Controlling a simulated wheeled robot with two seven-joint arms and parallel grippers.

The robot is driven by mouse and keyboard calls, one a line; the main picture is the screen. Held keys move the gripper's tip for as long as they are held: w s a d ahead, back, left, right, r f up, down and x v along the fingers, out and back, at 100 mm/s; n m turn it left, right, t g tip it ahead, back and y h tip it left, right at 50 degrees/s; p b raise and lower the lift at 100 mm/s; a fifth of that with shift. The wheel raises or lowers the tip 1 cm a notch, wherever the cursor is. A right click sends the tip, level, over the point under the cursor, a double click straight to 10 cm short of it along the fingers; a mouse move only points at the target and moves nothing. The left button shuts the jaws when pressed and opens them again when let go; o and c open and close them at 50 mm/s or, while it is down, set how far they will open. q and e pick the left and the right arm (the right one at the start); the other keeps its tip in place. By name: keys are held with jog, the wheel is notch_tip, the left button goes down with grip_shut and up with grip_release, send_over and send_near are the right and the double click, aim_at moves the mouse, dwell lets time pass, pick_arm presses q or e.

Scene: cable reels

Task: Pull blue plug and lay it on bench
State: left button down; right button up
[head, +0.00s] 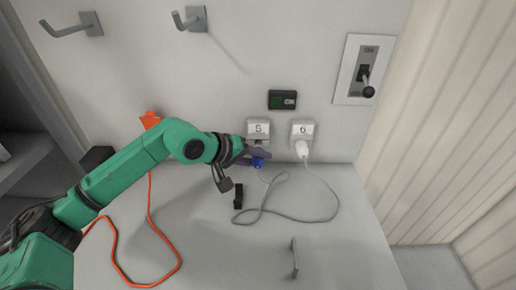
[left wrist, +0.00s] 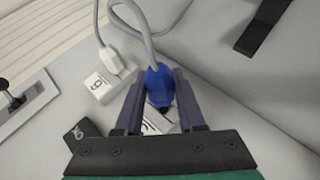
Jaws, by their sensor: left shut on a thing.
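The blue plug (head: 257,162) is between the fingers of my left gripper (head: 250,155), just below the outlet marked 5 (head: 259,128) on the back wall. The left wrist view shows the blue plug (left wrist: 159,82) clasped from both sides by my left gripper (left wrist: 159,88), with a grey cable (left wrist: 147,45) leaving its end. A dark part shows under the plug. The outlet behind it is partly hidden, and I cannot tell whether the plug still touches it. The bench (head: 345,255) lies below. My right gripper is not in view.
A white plug (head: 301,149) sits in outlet 6 (head: 302,130). The grey cable loops on the bench. An orange cable (head: 150,215) lies left. A lever switch (head: 366,80) is on the wall.

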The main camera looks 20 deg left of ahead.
pick_arm(q)
jog(key=shift+s, duration=0.3)
jog(key=shift+s+d+b, duration=0.1)
jog(key=shift+s+b, duration=0.15)
jog(key=shift+b, duration=0.3)
